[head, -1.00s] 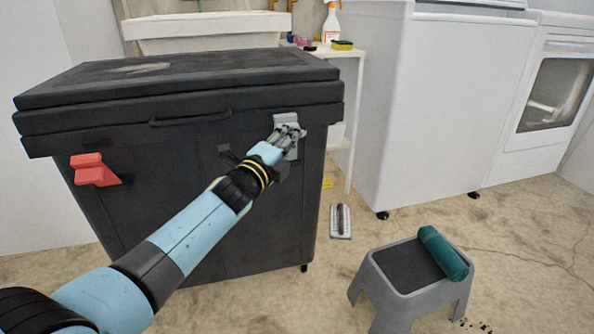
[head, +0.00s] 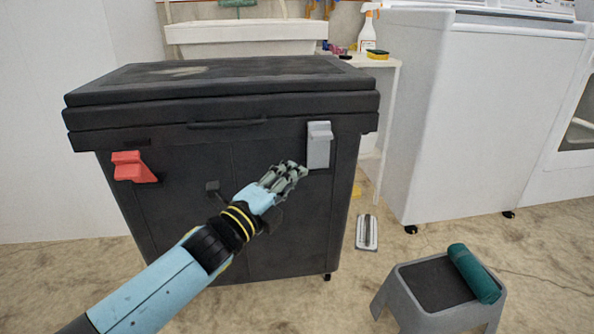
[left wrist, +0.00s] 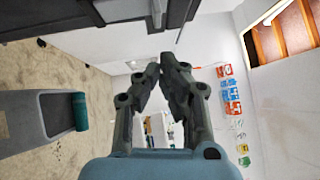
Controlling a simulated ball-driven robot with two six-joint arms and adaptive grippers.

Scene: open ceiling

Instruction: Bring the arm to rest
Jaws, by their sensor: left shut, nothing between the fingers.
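My left arm comes in from the lower left in the head view, light blue with black and yellow bands. Its left gripper (head: 296,172) is shut and empty in front of the black chest (head: 230,240). It is just below and left of the grey latch (head: 319,146), apart from it as far as I can tell. In the left wrist view the gripper's fingers (left wrist: 165,62) come together with nothing between them. A red latch (head: 132,167) sits on the chest's left side and sticks out. The chest's lid is down. My right gripper is not in view.
A grey step stool (head: 440,290) with a rolled teal towel (head: 474,273) stands at the lower right. A trowel-like tool (head: 367,232) lies on the floor. White machines (head: 480,120) stand on the right. A white shelf table (head: 385,62) holds a spray bottle (head: 367,28).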

